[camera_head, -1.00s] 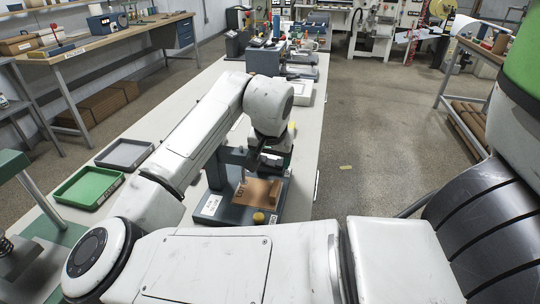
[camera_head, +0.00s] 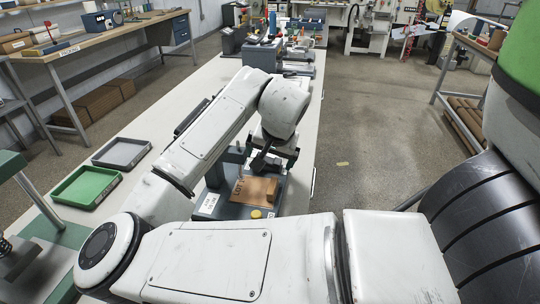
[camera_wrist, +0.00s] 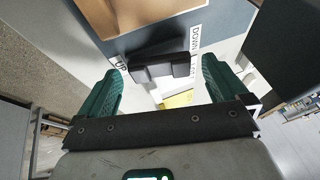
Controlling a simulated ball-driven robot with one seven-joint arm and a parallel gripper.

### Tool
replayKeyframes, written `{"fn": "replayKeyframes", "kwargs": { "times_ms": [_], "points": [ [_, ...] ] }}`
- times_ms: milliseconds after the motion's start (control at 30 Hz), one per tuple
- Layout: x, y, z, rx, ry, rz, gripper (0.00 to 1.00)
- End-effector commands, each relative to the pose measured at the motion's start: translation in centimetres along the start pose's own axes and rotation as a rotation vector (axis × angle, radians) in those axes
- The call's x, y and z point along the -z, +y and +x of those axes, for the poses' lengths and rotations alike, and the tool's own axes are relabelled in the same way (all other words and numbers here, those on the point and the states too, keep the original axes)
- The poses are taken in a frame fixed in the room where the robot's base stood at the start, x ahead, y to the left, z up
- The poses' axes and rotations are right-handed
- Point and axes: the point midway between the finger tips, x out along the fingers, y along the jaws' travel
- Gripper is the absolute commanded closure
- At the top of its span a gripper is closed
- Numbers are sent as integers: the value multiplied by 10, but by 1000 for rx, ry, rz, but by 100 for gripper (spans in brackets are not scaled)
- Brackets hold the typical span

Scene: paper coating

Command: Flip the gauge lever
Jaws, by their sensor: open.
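The gauge is a dark grey stand with a flat base (camera_head: 208,206) on the bench, with a brown sheet (camera_head: 254,190) on it. The black lever (camera_wrist: 165,70) shows in the wrist view on the gauge's blue-grey body, between labels reading UP and DOWN. My gripper (camera_wrist: 162,66) is open, with one green finger to each side of the lever in the picture. Whether either finger touches the lever cannot be told. In the head view my gripper (camera_head: 273,158) is over the gauge, and my arm hides the lever there.
A green tray (camera_head: 64,201) and a grey tray (camera_head: 122,167) lie to the left on the white bench. Other equipment (camera_head: 262,55) stands farther along the bench. The floor to the right is open.

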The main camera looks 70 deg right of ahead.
Motion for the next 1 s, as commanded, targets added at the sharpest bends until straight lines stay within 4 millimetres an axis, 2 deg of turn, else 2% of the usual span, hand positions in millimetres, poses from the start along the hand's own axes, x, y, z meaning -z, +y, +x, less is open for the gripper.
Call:
{"fn": "replayKeyframes", "kwargs": {
  "times_ms": [167, 267, 700, 833, 1000],
  "points": [
    [0, 0, -4, 0, 1, 0, 0],
    [1, -1, -15, 0, 2, 0, 0],
    [1, 0, -93, 1, 2, 1, 0],
    [0, 0, -104, 1, 1, 0, 0],
    [0, 0, -108, 0, 0, 1, 0]
  ]
}}
